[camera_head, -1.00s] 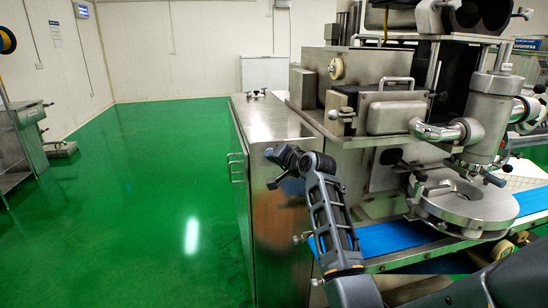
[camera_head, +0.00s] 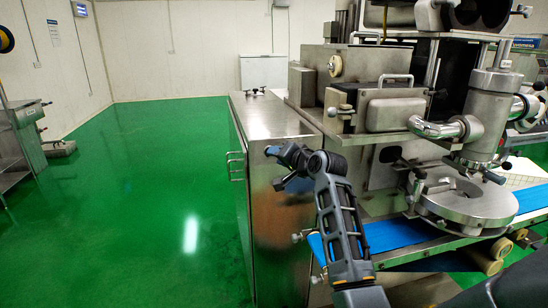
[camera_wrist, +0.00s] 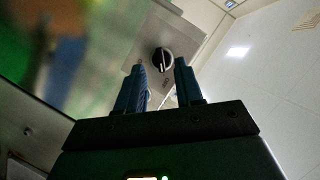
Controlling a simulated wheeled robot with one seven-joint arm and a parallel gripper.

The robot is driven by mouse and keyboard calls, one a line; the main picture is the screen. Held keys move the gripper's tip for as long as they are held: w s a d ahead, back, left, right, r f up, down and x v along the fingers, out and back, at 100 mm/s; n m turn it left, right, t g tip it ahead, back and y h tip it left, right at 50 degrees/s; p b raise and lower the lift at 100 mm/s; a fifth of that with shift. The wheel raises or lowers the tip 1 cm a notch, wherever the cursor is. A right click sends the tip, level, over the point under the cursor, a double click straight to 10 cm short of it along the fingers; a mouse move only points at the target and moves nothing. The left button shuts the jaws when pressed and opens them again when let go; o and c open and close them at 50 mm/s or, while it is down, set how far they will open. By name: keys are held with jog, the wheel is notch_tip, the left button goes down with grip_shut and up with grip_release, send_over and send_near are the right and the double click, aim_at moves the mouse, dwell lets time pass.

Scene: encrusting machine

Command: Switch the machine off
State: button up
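The machine (camera_head: 395,105) is a large steel unit at the right of the head view, with a steel cabinet (camera_head: 272,118) on its left side. In the wrist view, a round black rotary switch (camera_wrist: 162,59) with a pale line across it sits on a steel panel (camera_wrist: 172,36). My gripper (camera_wrist: 161,66) is open, its two blue fingers apart. The switch shows between the fingertips, and I cannot tell whether they touch it. In the head view my gripper (camera_head: 282,184) is small, beside the cabinet's front face. The switch does not show in that view.
A blue conveyor belt (camera_head: 400,236) runs below the machine's round steel head (camera_head: 466,203). Cabinet handles (camera_head: 236,166) stick out on the left. The green floor (camera_head: 150,190) to the left is clear, with a steel table (camera_head: 20,140) at the far left.

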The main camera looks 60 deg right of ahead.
jog(key=shift+v, duration=2)
jog(key=s+a+f+n+y, duration=0.1)
jog(key=s+a+f+n, duration=0.15)
jog(key=a+f, duration=0.9)
jog(key=s+a+f+n+t+y, duration=0.1)
jog(key=s+a+f+n, duration=0.3)
jog(key=a, duration=0.6)
jog(key=s+a+n+y, duration=0.1)
jog(key=s+a+n, duration=0.2)
jog(key=s+a, duration=0.45)
jog(key=s+a+r+n+y, duration=0.2)
jog(key=s+a+r+n, duration=0.1)
jog(key=s+a, duration=0.4)
jog(key=s+a+r+n+t+y, duration=0.1)
jog(key=s+a+r+n+y, duration=0.2)
jog(key=s+a, duration=0.5)
jog(key=shift+s+a+r+n, duration=0.2)
jog(key=shift+r+n, duration=0.15)
jog(key=shift+n, duration=0.2)
